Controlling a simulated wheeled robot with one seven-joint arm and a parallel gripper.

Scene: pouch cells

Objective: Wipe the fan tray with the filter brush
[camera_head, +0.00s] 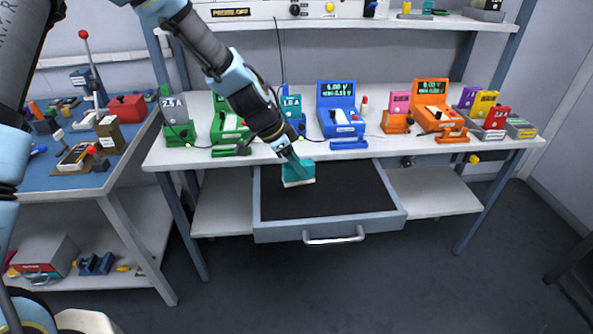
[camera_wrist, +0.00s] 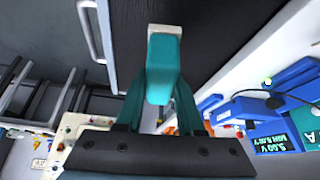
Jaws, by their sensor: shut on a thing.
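The filter brush (camera_head: 299,172) is a teal block with a pale bristle strip along its lower edge. My gripper (camera_head: 296,162) is shut on it from above. In the wrist view the brush's teal handle (camera_wrist: 164,66) sits between the two fingers of my gripper (camera_wrist: 158,92). The fan tray (camera_head: 330,231) looks like the grey, pulled-out drawer with a dark flat inside, under the bench top. The brush is over the tray's back part, left of its middle. I cannot tell whether the bristles touch the dark surface, which also shows in the wrist view (camera_wrist: 205,22).
The white bench top (camera_head: 215,158) stands just behind the tray, carrying several coloured chargers and meters, including a blue one (camera_head: 338,110) near my arm. The tray's front handle (camera_head: 333,238) sticks out. A blue-topped side table (camera_head: 62,165) stands left. The tray's front half is clear.

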